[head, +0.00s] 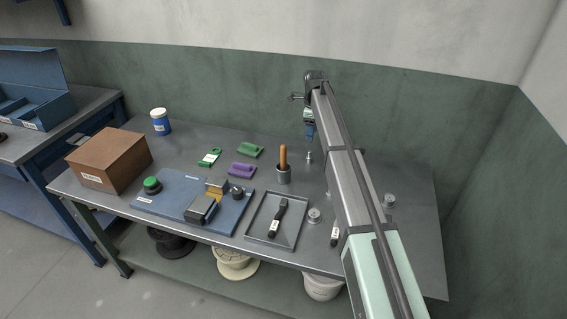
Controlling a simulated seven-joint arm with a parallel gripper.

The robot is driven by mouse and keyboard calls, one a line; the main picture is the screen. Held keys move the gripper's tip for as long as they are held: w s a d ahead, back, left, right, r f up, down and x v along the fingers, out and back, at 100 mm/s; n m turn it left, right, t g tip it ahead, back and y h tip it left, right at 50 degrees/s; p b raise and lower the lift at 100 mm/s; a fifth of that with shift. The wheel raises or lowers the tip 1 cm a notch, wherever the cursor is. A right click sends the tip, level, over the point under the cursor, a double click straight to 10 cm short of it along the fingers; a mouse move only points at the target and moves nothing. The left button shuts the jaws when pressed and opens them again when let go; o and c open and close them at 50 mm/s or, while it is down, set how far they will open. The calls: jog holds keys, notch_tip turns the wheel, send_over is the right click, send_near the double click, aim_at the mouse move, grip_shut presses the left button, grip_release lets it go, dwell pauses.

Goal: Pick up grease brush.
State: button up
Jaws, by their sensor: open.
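A wooden handle (283,155) stands upright in a small grey metal cup (284,176) near the middle of the bench. It looks like the grease brush, but its lower end is hidden inside the cup. My gripper (309,134) points down at the far end of my arm, above the back of the bench. It is to the right of the wooden handle, behind and apart from it. It is open; its fingers are small here, and I see nothing held.
A grey tray (252,232) holds a black labelled tool (278,217). A blue fixture board (171,211), brown box (110,157), blue-white can (160,122), green (250,150) and purple (242,170) pieces lie left. Small metal parts (314,215) stand near my arm, which hides some bench.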

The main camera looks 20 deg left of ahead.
notch_tip(320, 180, up, 10)
send_over(284, 154)
jog(key=shift+w+a+r, duration=0.2)
jog(key=shift+w+a, duration=0.1)
jog(key=shift+a, duration=0.1)
jog(key=f, duration=1.3)
jog(key=shift+w+d+f, duration=0.15)
jog(key=shift+w+f, duration=0.05)
jog(key=shift+f, duration=0.1)
jog(key=shift+c, duration=0.5)
grip_shut()
